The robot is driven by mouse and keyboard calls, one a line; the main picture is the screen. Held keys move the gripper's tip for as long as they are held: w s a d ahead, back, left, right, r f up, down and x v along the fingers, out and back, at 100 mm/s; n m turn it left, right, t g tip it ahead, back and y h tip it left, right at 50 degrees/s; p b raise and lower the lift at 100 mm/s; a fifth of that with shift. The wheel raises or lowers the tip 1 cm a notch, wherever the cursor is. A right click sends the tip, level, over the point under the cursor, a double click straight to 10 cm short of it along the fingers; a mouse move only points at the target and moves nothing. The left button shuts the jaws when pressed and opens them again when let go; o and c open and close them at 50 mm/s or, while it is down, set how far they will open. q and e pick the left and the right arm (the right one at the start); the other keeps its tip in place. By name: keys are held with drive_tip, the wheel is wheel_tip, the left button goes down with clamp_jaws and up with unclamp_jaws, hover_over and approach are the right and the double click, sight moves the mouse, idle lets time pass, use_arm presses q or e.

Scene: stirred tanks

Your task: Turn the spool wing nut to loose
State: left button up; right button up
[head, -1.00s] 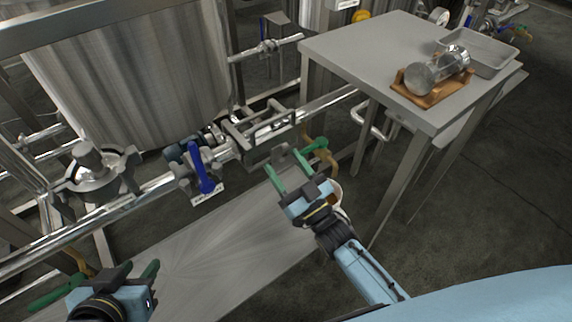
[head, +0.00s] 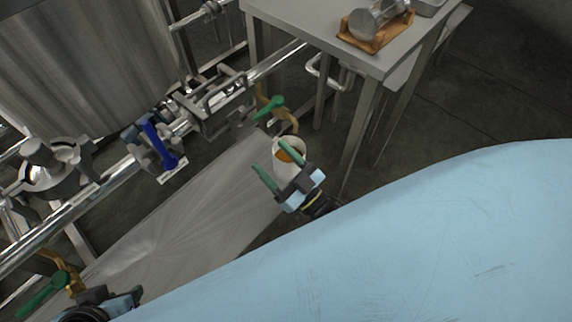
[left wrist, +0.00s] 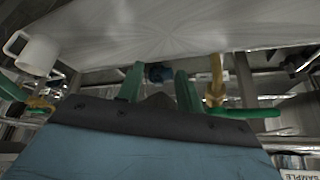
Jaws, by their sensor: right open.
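The spool (head: 213,105) looks to be the framed section of steel pipe at upper centre in the head view. Grey clamp parts show at its right end. The wing nut is too small and dark there to make out or to read its turn. My right gripper (head: 268,163) is open and empty, below and right of the spool and apart from it, near a white mug (head: 287,168). My left gripper is low at the left of the head view, partly cut off. In the left wrist view its green fingers (left wrist: 158,80) stand apart with nothing visibly held.
A blue-handled valve (head: 158,142) sits left of the spool. Green-handled valves are at its right (head: 268,108) and at lower left (head: 42,294). A steel table (head: 300,22) carries an orange cradle (head: 362,40). A grey flat surface (head: 185,215) lies below the pipe.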

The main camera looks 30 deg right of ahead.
use_arm(q)
drive_tip(key=shift+s+a+f+g, duration=0.2)
drive_tip(key=shift+s+g, duration=0.1)
drive_tip(key=shift+s, duration=0.2)
drive_tip(key=shift+s+a+f+g, duration=0.15)
drive_tip(key=shift+s+g, duration=0.15)
drive_tip(key=shift+s, duration=0.15)
use_arm(e)
drive_tip(key=v, duration=0.4)
drive_tip(key=shift+w, duration=0.1)
